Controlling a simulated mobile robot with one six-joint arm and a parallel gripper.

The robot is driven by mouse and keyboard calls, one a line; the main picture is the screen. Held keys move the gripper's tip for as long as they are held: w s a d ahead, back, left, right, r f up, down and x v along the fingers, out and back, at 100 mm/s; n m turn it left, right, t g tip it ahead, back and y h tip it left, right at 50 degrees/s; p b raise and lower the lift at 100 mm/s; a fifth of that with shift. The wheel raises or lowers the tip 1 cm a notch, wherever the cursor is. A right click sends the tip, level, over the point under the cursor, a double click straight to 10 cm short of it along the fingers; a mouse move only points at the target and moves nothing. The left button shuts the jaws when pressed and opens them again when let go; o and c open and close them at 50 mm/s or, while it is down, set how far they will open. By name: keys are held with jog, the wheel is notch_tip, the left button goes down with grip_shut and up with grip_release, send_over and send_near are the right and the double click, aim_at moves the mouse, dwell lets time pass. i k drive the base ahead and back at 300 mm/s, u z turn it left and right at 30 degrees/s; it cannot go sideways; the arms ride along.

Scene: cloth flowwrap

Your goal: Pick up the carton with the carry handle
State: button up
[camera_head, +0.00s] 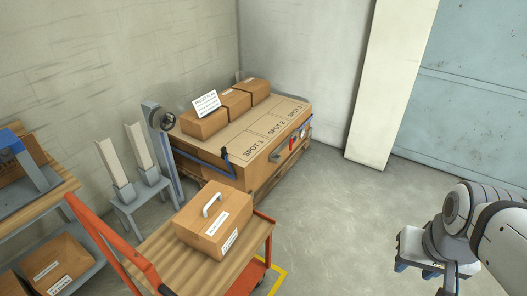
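The carton (212,222) is brown cardboard with white labels on its top and front. A white carry handle (211,204) arches up from its top face. It stands upright on the wooden deck of an orange cart (171,262). My gripper (424,267) is at the lower right, well apart from the carton. Its fingers point downward and are small in the picture, so I cannot tell how far apart they are. Nothing is visible between them.
A pallet-like box (238,163) marked SPOT 1, 2 and 3 stands behind, with cartons (236,102) and a sign (206,102) on top. A grey stand (142,196) and a wooden-topped shelf (52,197) are at left. Open floor (345,225) lies between cart and arm.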

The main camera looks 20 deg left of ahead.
aim_at(210, 224)
jog(key=u, duration=0.55)
jog(key=i, duration=1)
jog(key=u, duration=0.8)
jog(key=k, duration=0.9)
jog(key=u, duration=0.2)
jog(key=i, duration=0.9)
jog(key=z, duration=0.1)
